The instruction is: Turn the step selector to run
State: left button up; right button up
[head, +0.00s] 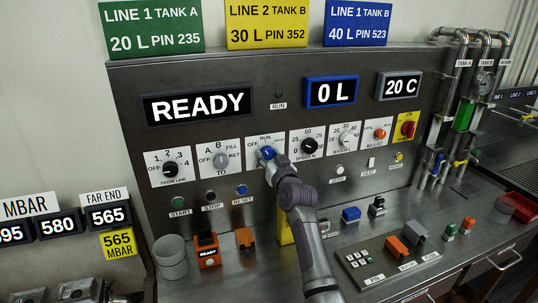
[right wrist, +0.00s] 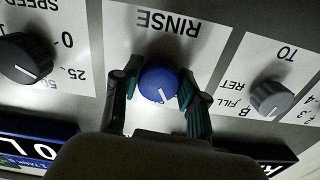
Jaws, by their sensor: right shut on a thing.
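The step selector is a blue round knob (head: 267,153) on a white plate in the middle of the panel's knob row. "RUN" shows above it in the head view, and "RINSE" reads upside down on its plate in the right wrist view. My right gripper (head: 270,160) is shut on this knob. In the right wrist view the fingers lie on both sides of the blue knob (right wrist: 158,85). Its white pointer line points toward the bottom of that picture, slightly right, away from RINSE. My left gripper is not in view.
Grey selector knobs (head: 220,160) and black knobs (head: 308,146) stand close on either side. Push buttons (head: 241,190) sit below. A display (head: 197,105) reads READY. Orange and blue blocks and a keypad (head: 367,266) stand on the metal bench.

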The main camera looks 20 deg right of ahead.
jog(key=m+p, duration=0.1)
jog(key=m, duration=0.5)
jog(key=shift+a+p, duration=0.1)
jog(key=shift+p, duration=0.25)
jog(key=shift+m, duration=0.3)
jog(key=o, duration=1.1)
jog(key=shift+o, duration=0.2)
jog(key=s, duration=0.7)
jog(key=shift+s, duration=0.25)
